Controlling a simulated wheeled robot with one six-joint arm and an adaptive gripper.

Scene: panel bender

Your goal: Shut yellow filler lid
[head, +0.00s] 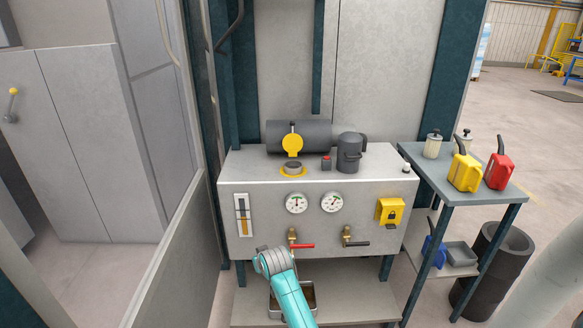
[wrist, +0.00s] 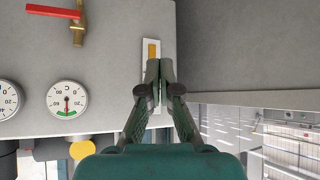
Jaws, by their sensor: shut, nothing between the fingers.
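The yellow filler lid (head: 293,144) stands upright, open, behind the short grey filler neck (head: 293,168) with its yellow ring, on top of the grey tank (head: 245,165). At the lower left of the wrist view, a yellow patch (wrist: 80,149) past the tank edge looks like the lid, partly cut off by my gripper body. My gripper (wrist: 159,64) is shut and empty, in front of the tank's front face by the level gauge (wrist: 152,48). It is below and left of the lid, well apart from it. In the head view my wrist hides the fingers.
Red-handled (head: 302,246) and black-handled taps stick out in front. A side table (head: 450,184) holds yellow and red cans.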

